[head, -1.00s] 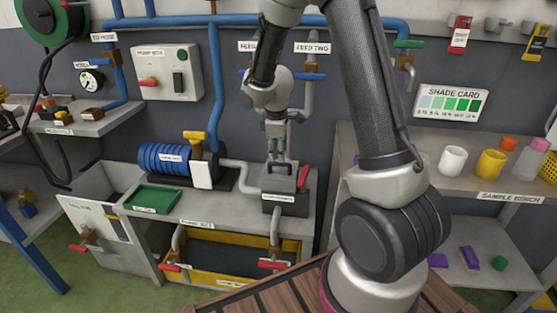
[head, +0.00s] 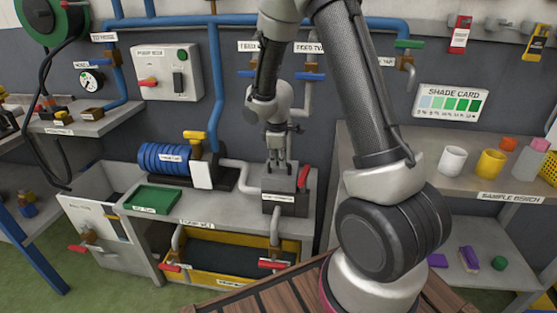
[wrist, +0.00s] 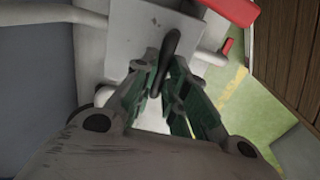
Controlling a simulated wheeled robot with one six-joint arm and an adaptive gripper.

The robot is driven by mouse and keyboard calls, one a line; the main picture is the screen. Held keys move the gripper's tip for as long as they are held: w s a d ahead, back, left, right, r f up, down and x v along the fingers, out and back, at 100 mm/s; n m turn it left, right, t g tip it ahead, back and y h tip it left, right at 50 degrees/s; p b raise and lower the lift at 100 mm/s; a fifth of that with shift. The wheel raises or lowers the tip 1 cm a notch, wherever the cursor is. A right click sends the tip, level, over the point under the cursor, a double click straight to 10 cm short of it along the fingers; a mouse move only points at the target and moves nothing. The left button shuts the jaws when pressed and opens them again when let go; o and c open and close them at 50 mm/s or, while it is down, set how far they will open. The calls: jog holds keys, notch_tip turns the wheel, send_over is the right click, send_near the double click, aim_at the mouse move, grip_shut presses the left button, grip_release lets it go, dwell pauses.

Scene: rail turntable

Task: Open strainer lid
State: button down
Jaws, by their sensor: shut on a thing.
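The strainer (head: 286,199) is a grey box with a labelled front on the bench, and its lid (head: 290,181) is closed on top. In the wrist view the grey lid (wrist: 133,38) has a dark bar handle (wrist: 170,46) standing up from it. My gripper (head: 277,164) points down over the lid. In the wrist view the green-padded fingers (wrist: 167,82) are shut on the near end of the handle. A red lever (head: 303,177) is at the strainer's right side, and it also shows in the wrist view (wrist: 232,10).
A blue pump motor (head: 163,158) with a yellow-handled valve stands left of the strainer. A green tray (head: 152,199) lies on the bench. Pipes (head: 238,175) join the strainer. A yellow-edged bin (head: 205,263) is below. The sample bench (head: 475,185) is on the right.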

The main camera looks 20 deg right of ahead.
jog(key=shift+w+r, duration=0.1)
jog(key=shift+w+d+r, duration=0.4)
jog(key=shift+w+r, duration=0.15)
jog(key=shift+w, duration=0.05)
jog(key=w+d+r, duration=0.2)
jog(key=w+d, duration=0.5)
jog(key=w, duration=0.3)
jog(key=shift+w, duration=0.3)
jog(key=shift+d, duration=0.1)
jog(key=c, duration=1.5)
grip_release()
jog(key=shift+o, duration=0.2)
